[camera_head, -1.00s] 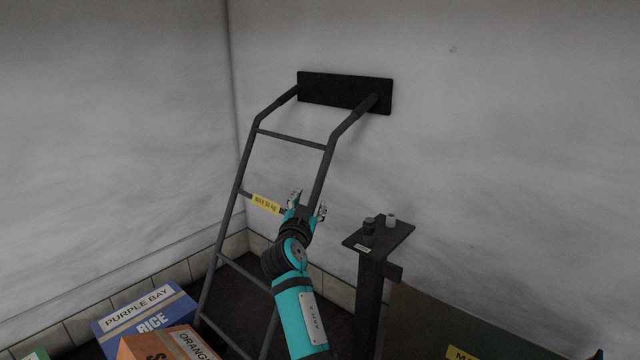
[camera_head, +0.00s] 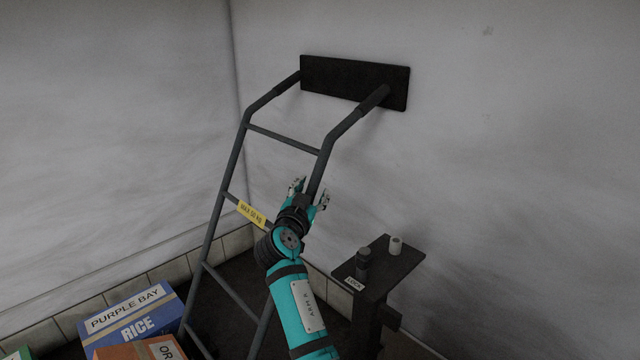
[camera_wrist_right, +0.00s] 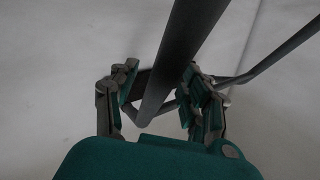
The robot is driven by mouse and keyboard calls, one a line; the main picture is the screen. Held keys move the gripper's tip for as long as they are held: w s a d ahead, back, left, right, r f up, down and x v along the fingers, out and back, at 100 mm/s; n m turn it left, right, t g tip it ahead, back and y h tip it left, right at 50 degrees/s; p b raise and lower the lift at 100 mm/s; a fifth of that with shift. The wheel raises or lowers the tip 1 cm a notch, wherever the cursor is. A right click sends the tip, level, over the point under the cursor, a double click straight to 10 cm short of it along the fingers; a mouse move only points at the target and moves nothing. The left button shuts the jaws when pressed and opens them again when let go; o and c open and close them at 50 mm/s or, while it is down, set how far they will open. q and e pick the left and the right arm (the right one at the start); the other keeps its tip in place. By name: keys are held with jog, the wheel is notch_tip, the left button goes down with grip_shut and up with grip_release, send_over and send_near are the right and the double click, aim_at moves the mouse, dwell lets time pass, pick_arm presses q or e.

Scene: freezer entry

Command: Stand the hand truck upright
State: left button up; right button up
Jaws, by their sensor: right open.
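The hand truck (camera_head: 229,188) is a dark grey tubular frame with crossbars and a yellow "MAX 50 KG" label (camera_head: 251,214). It leans back, its two handles at a black pad (camera_head: 355,82) on the wall. Its foot is hidden behind boxes and my arm. My right gripper (camera_head: 309,191) is open at the frame's right rail, above the label. In the right wrist view the rail (camera_wrist_right: 177,60) runs between the open fingers (camera_wrist_right: 160,98), with gaps visible beside it. My left gripper is out of view.
A dark post with a flat top (camera_head: 380,268) stands right of my arm, bearing a "LOCK" label and two small knobs. Blue rice box (camera_head: 130,318) and orange box (camera_head: 140,348) sit at lower left. Walls close in behind and left.

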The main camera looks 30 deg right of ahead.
jog(key=shift+w, duration=0.15)
jog(key=shift+c, duration=0.6)
grip_shut()
